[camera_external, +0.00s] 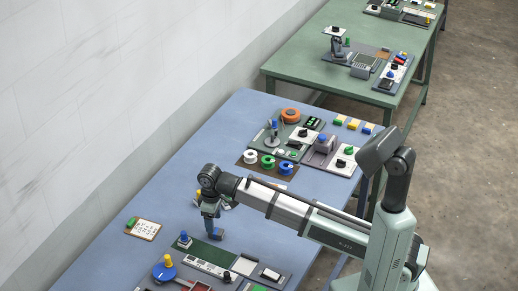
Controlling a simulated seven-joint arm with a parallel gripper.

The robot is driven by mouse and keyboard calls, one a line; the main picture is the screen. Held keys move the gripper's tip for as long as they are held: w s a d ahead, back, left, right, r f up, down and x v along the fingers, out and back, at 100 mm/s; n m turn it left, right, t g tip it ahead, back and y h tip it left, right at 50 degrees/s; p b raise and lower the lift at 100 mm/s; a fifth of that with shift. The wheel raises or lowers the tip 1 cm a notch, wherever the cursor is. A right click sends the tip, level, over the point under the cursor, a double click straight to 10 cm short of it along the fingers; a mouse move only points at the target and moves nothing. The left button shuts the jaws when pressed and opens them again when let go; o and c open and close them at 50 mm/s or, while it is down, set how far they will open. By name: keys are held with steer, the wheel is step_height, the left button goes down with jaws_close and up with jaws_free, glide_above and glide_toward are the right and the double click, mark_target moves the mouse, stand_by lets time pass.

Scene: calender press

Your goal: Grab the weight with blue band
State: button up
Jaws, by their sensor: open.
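My gripper (213,230) points down over the blue table, its jaws open and low near the tabletop. The gap between the fingers is too small to see clearly, and I make out nothing held. I cannot clearly pick out the weight with blue band. A small blue-topped piece (184,238) stands upright at the rear left corner of the near green-and-grey panel, left of my gripper and apart from it. Small yellowish and pale pieces (228,203) lie just behind my gripper, partly hidden by my arm.
The near panel (208,252) has a blue disc with a yellow knob (164,270). The table's left middle is clear.

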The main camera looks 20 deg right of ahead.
mark_target(216, 231)
steer(key=shift+s+d+f, duration=0.15)
steer(key=shift+d+f, duration=0.05)
steer(key=shift+f, duration=0.5)
step_height(216, 231, down, 4)
steer(key=shift+s+d, duration=0.1)
jaws_close()
stand_by(0.3)
